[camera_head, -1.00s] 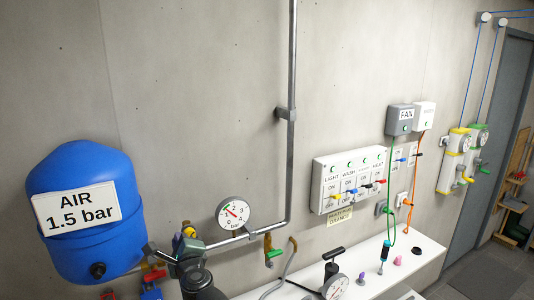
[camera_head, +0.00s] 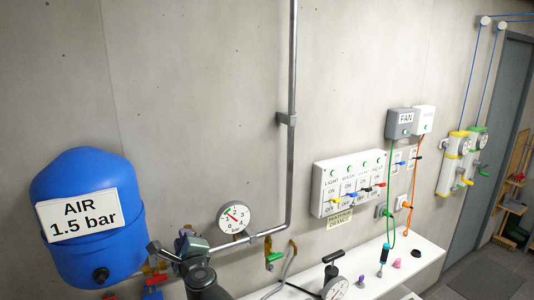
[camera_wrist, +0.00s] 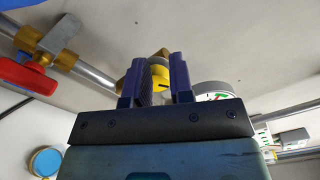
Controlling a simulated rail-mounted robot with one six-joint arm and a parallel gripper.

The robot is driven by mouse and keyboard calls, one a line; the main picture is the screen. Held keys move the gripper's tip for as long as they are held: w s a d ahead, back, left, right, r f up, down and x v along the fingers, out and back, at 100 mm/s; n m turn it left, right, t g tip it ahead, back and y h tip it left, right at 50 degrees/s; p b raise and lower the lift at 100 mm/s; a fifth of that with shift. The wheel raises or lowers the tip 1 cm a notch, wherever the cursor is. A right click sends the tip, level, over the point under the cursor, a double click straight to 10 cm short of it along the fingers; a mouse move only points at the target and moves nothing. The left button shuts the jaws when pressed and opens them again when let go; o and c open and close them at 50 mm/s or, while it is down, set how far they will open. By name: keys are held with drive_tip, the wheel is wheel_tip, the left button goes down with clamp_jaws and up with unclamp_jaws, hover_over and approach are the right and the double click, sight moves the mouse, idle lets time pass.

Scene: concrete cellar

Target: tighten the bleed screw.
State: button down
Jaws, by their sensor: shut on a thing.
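The bleed screw (camera_wrist: 160,78), with a yellow head and a dark mark on it, sits between the two dark blue fingers in the wrist view. My gripper (camera_wrist: 159,70) is shut on it, one finger on each side. Behind it is a brass fitting on the grey pipe. In the head view my gripper (camera_head: 185,236) is at the pipe, left of the round pressure gauge (camera_head: 233,217), and my wrist hides the screw there. The gauge's edge also shows right of the fingers in the wrist view (camera_wrist: 211,93).
A blue air tank (camera_head: 88,190) labelled 1.5 bar hangs close on the left. A red-handled brass valve (camera_wrist: 28,72) sits on the pipe nearby. A green-handled tap (camera_head: 275,256) is right of the gauge. A switch panel (camera_head: 348,184) and white bench (camera_head: 425,247) stand further right.

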drive_tip(key=shift+w+a+r, duration=0.1)
drive_tip(key=shift+w+r, duration=0.25)
drive_tip(key=shift+w, duration=0.05)
drive_tip(key=v, duration=0.5)
drive_tip(key=shift+s+f+p, duration=0.15)
drive_tip(key=shift+s+p, duration=0.15)
drive_tip(key=shift+s, duration=0.05)
idle(0.3)
